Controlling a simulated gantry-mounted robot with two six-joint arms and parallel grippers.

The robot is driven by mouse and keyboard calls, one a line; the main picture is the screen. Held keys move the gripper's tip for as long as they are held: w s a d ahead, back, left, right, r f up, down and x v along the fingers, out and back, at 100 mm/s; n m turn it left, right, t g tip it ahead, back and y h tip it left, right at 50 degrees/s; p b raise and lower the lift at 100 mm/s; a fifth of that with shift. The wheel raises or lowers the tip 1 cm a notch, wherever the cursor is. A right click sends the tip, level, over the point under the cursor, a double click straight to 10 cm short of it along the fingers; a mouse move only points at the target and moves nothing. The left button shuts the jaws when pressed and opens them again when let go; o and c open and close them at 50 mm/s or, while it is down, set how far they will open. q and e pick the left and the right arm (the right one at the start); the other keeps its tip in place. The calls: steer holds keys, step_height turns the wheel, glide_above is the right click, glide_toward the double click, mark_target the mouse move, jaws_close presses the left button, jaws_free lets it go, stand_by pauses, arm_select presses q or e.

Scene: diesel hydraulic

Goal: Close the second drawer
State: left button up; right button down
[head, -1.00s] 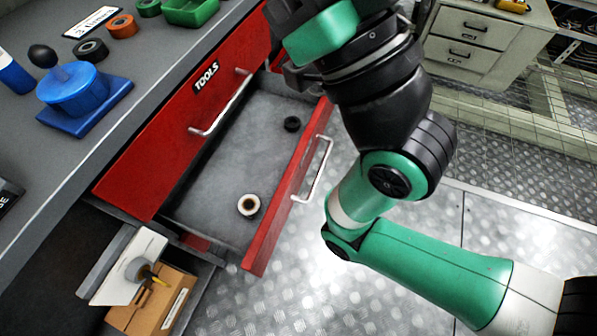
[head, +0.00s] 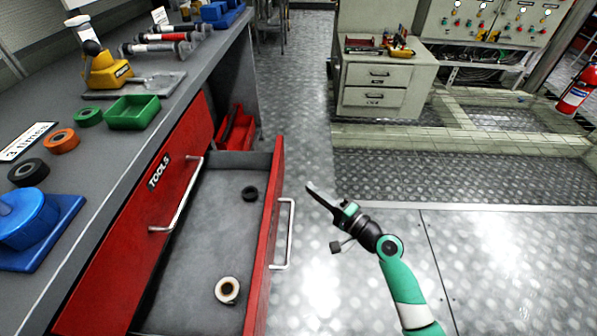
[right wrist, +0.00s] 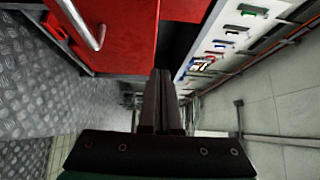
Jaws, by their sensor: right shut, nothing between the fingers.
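The second drawer (head: 268,225) is pulled out below the red drawer marked TOOLS (head: 150,200), which is shut. Its red front carries a silver bar handle (head: 288,235). My left gripper is out of view.
The grey workbench (head: 165,122) on the left holds tape rolls, a green tray (head: 134,111) and a blue tool. A beige cabinet (head: 385,85) stands at the back. The metal floor (head: 360,275) right of the drawer is clear.

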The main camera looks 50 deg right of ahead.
steer(key=s+d+f+m+h, duration=0.1)
steer(key=s+d, duration=0.1)
steer(key=d, duration=0.1)
steer(key=b, duration=0.2)
glide_toward(279, 163)
steer(key=w+d, duration=0.3)
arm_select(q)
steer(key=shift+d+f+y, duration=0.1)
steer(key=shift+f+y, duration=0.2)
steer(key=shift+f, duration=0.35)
arm_select(e)
steer(key=shift+w+a, duration=0.5)
steer(key=shift+w, duration=0.2)
steer(key=shift+w+a, duration=0.5)
steer(key=shift+w, duration=0.2)
